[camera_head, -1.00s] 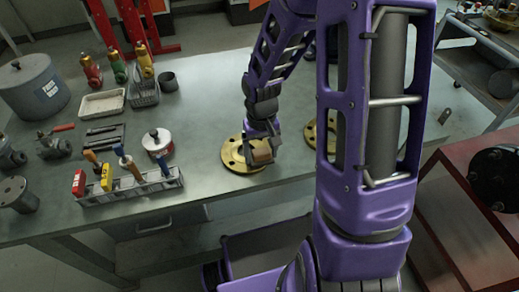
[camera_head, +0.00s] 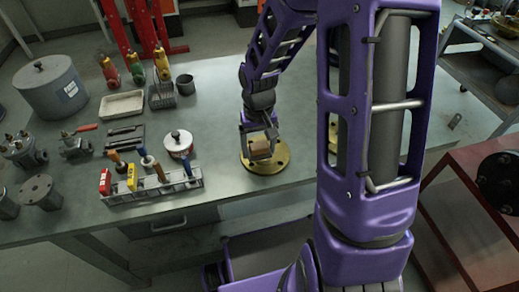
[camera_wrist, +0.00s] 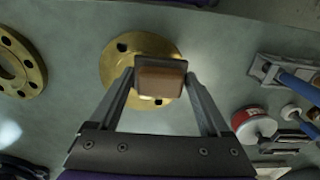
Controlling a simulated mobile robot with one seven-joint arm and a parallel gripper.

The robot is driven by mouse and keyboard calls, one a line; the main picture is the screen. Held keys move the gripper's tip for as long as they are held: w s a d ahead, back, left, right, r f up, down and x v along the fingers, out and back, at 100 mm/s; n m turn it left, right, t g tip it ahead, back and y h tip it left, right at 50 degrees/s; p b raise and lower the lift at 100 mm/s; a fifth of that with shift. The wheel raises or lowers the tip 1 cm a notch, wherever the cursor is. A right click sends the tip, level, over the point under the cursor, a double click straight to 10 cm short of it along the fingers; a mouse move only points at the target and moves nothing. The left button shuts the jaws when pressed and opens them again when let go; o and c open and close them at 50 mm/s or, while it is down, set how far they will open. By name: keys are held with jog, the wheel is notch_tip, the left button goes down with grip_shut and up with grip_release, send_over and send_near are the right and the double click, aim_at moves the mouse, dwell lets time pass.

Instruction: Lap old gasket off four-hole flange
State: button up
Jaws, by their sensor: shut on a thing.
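A round brass-coloured flange (camera_head: 277,164) lies flat on the grey bench; it also shows in the wrist view (camera_wrist: 113,66) with dark bolt holes near its rim. My gripper (camera_head: 262,143) is over the flange and shut on a tan block (camera_wrist: 160,80) with a dark edge. The block hides the flange's middle, so I cannot see any gasket there. I cannot tell whether the block touches the flange face. A second brass flange (camera_wrist: 22,62) with several holes lies to the left in the wrist view.
A tool rack (camera_head: 152,187) with brushes and coloured handles stands left of the flange. A red-and-white tin (camera_head: 179,145) is just behind it. A white tray (camera_head: 122,103), a grey pot (camera_head: 50,88) and valve parts (camera_head: 22,150) lie farther left.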

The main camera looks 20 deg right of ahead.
aim_at(259, 144)
jog(key=shift+r+p, duration=0.9)
jog(key=shift+r, duration=1.35)
jog(key=shift+w+d+f, duration=0.1)
jog(key=shift+w+d, duration=0.05)
